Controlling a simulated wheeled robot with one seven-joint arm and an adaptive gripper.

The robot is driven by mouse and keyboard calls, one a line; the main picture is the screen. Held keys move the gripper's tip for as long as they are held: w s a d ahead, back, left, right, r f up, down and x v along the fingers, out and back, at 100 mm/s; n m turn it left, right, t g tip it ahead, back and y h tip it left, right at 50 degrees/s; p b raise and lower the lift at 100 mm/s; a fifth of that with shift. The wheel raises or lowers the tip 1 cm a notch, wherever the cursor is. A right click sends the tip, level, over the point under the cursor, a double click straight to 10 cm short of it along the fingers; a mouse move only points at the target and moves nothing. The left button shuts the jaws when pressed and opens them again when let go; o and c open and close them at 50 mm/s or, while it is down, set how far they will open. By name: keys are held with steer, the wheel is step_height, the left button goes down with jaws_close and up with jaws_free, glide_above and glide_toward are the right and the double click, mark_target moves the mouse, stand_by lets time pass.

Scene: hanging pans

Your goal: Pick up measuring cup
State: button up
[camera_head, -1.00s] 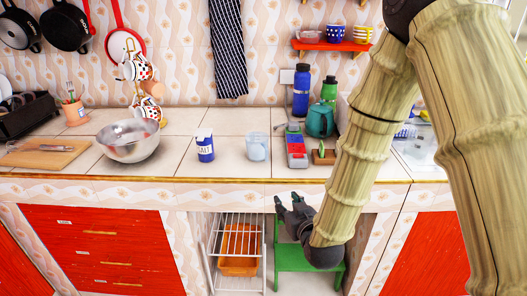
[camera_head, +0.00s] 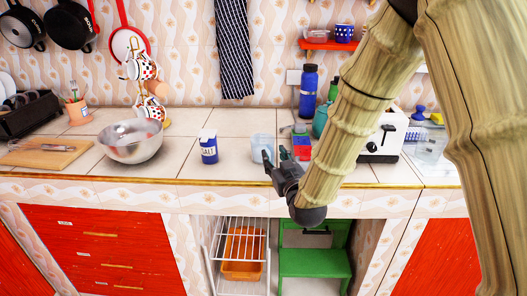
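A clear, bluish measuring cup (camera_head: 262,146) stands upright on the tiled counter (camera_head: 228,167), right of the salt container and partly hidden by my gripper. My gripper (camera_head: 274,160) is dark and sits at the counter's front edge, just in front of and right of the cup. Its fingers are spread apart and look empty. I cannot tell whether a finger touches the cup.
A blue and white salt container (camera_head: 209,148) stands close left of the cup. A metal bowl (camera_head: 131,141) is farther left. A red and blue box (camera_head: 301,146) is just right of my gripper. A white toaster (camera_head: 383,138) stands farther right.

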mark_target(272, 152)
steer(key=shift+p+x, duration=0.3)
steer(key=shift+x, duration=2.1)
steer(key=shift+w+d+f, duration=0.1)
steer(key=shift+d, duration=0.05)
jaws_close()
